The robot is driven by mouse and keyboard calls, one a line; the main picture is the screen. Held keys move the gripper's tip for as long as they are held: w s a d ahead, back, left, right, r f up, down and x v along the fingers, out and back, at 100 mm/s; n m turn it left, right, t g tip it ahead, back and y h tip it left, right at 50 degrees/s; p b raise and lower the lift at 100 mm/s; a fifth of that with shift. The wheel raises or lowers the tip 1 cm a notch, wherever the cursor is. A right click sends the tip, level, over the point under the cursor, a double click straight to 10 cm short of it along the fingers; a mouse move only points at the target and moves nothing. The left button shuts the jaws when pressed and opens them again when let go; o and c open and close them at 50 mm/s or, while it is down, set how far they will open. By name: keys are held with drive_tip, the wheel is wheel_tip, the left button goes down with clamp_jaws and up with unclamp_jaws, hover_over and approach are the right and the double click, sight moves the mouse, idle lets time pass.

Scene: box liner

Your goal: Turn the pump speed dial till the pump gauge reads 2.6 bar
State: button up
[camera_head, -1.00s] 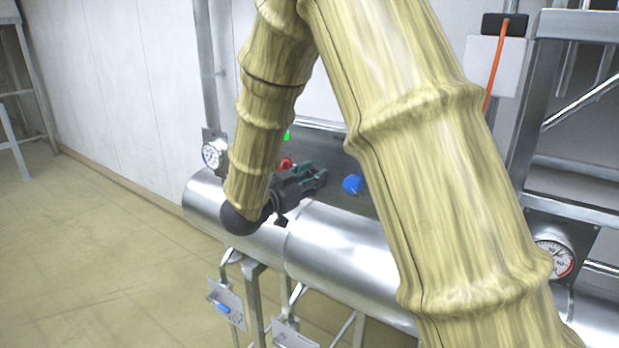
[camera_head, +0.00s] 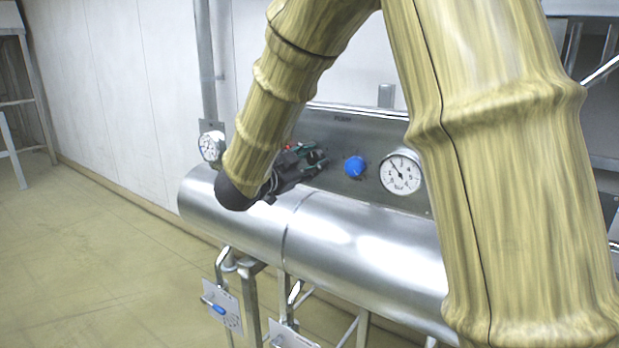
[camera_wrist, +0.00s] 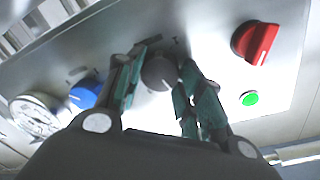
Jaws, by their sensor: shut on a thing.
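The pump dial is a dark grey round knob (camera_wrist: 160,72) on the steel panel, seen in the wrist view. My gripper (camera_wrist: 163,84) is shut on it, with a green-padded finger on each side. In the head view my gripper (camera_head: 316,160) is at the panel, and the dial is hidden there. The pump gauge (camera_head: 401,173) is a white round face right of the blue knob. Its needle points to the upper left; I cannot read the value exactly. This gauge also shows at the left edge of the wrist view (camera_wrist: 35,116).
A blue knob (camera_head: 355,166) sits between my gripper and the gauge. A red knob (camera_wrist: 255,42) and a green lamp (camera_wrist: 249,98) sit on the dial's other side. A large steel pipe (camera_head: 340,250) runs below the panel. Another gauge (camera_head: 210,147) stands at left.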

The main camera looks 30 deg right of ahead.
drive_tip(key=m+b, duration=0.1)
drive_tip(key=b, duration=0.1)
drive_tip(key=m+b, duration=0.1)
drive_tip(key=b, duration=0.1)
drive_tip(key=shift+f+m+b, duration=0.3)
drive_tip(key=shift+f+m, duration=0.05)
drive_tip(key=shift+m, duration=0.05)
drive_tip(key=m+b, duration=0.2)
drive_tip(key=b, duration=0.1)
drive_tip(key=shift+r, duration=0.15)
drive_tip(key=shift+r+m+b, duration=0.1)
drive_tip(key=shift+m+b, duration=0.2)
drive_tip(key=shift+b, duration=0.25)
drive_tip(key=o, duration=1)
drive_tip(key=shift+s, duration=0.1)
drive_tip(key=shift+r, duration=0.1)
drive_tip(key=shift+a, duration=0.1)
drive_tip(key=v, duration=1.1)
drive_tip(key=shift+s+a, duration=0.25)
drive_tip(key=shift+a, duration=0.05)
